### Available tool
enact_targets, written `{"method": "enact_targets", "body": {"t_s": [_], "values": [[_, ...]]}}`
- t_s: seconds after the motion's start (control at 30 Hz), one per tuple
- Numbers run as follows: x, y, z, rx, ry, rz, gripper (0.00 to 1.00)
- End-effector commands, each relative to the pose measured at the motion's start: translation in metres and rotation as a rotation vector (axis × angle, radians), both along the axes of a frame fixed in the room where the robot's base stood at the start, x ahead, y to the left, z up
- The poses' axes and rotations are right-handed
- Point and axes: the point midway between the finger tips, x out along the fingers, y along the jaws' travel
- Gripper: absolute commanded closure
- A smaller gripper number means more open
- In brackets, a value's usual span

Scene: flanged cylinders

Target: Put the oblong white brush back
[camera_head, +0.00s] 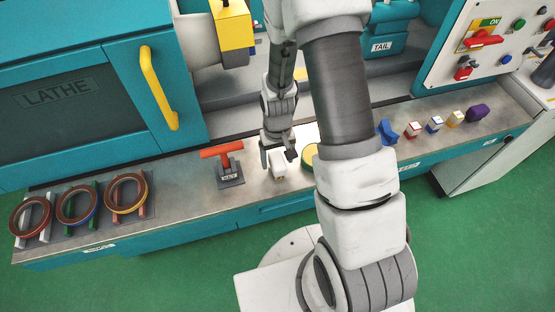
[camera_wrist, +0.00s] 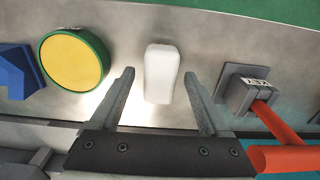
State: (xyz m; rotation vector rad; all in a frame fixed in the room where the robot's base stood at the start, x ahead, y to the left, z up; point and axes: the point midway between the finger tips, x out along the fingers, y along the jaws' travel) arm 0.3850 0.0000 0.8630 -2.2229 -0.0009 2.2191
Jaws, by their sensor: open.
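The oblong white brush (camera_wrist: 160,72) lies on the grey metal ledge, and it also shows in the head view (camera_head: 279,172) under my gripper. My gripper (camera_head: 278,158) points down at it, with the fingers open. In the wrist view the fingertips (camera_wrist: 159,75) stand on either side of the brush, with a clear gap on each side. I cannot tell how far above the ledge the tips are. The gripper holds nothing.
A red T-handled key in a grey block (camera_head: 230,174) stands left of the brush. A yellow disc with a green rim (camera_wrist: 73,60) is on its other side, partly hidden by my arm in the head view.

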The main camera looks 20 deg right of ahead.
Motion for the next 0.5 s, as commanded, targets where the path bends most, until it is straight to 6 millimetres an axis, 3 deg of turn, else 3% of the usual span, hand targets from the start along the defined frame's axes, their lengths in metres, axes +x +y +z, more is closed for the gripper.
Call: {"method": "enact_targets", "body": {"t_s": [0.5], "values": [[0.000,0.000,0.089,0.000,-0.004,0.000,0.20]]}}
